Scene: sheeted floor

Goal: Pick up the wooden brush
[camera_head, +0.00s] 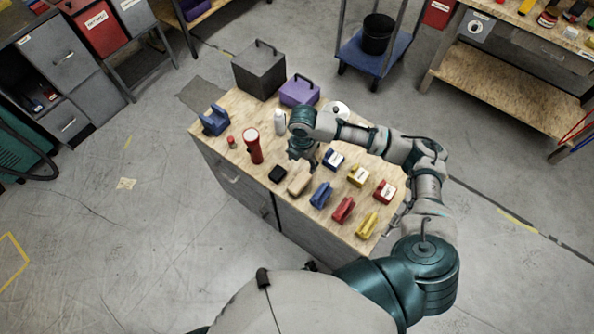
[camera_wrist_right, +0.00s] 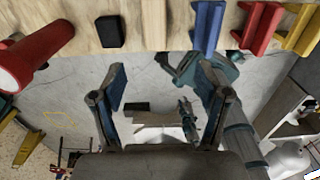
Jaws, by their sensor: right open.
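The wooden brush (camera_head: 299,181) is a pale tan block on the workbench top, next to a small black box (camera_head: 278,174). In the right wrist view the brush (camera_wrist_right: 153,25) shows at the top, cut by the frame edge and close in colour to the wood. My right gripper (camera_head: 302,156) is just behind the brush in the head view, apart from it as far as I can tell. In the wrist view the right gripper (camera_wrist_right: 165,85) has its fingers spread with nothing between them. A small, dark gripper-like part, probably my left gripper (camera_wrist_right: 188,115), shows there too; its jaws are unclear.
Blue (camera_head: 321,194), red (camera_head: 343,209) and yellow (camera_head: 368,225) blocks stand right of the brush. A red flashlight (camera_head: 253,146) and white bottle (camera_head: 280,122) stand to the left and behind. A purple case (camera_head: 299,92) is at the back. The bench's near edge is close.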

